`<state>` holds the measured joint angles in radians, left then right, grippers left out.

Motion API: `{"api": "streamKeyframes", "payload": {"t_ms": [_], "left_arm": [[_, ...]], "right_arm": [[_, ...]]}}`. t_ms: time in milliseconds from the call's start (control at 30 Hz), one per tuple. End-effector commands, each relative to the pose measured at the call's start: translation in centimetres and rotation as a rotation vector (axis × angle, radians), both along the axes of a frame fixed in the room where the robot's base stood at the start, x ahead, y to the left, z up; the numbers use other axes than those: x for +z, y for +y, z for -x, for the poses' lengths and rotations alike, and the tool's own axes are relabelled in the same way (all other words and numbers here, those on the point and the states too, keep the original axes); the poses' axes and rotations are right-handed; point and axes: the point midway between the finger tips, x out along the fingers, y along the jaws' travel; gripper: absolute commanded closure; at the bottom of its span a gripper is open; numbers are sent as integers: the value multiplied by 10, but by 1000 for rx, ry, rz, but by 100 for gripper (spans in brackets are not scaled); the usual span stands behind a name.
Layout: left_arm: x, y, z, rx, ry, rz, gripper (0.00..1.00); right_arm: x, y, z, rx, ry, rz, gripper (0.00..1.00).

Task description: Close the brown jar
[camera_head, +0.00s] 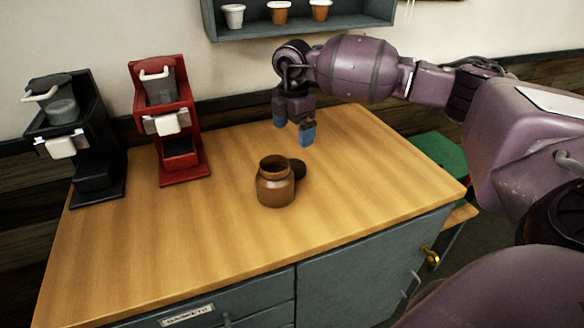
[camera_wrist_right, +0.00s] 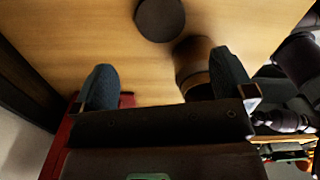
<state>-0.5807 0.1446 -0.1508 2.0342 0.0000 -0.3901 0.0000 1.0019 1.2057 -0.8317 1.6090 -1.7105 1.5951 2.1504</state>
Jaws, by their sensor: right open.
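The brown jar (camera_head: 275,188) stands upright near the middle of the wooden counter, its round mouth uncovered. A dark round lid (camera_head: 299,169) lies on the counter just behind and to the right of the jar, partly hidden by it. My right gripper (camera_head: 293,122) is open and empty, above the counter behind the jar and lid, with blue-grey fingers pointing down. In the right wrist view the lid (camera_wrist_right: 160,18) shows beyond the gap between the open fingers (camera_wrist_right: 163,65). The jar (camera_wrist_right: 192,58) is beside it, partly hidden by one finger. My left gripper is not in view.
A red brewer (camera_head: 170,125) and a black brewer (camera_head: 75,140) stand on the left of the counter (camera_head: 150,255). A grey shelf (camera_head: 345,22) with several small cups hangs at the back. The counter's front and right areas are clear.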

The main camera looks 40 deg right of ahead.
Motion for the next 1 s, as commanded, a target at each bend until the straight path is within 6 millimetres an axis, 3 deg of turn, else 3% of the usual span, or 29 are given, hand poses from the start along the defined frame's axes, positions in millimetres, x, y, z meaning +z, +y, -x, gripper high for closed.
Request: {"api": "streamKeyframes", "payload": {"t_ms": [267, 633, 1000], "left_arm": [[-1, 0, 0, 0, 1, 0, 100], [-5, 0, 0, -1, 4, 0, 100], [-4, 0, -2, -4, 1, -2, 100]], "right_arm": [[-8, 0, 0, 1, 2, -1, 0], [-55, 1, 0, 2, 2, -1, 0], [-57, 0, 0, 2, -1, -1, 0]]}}
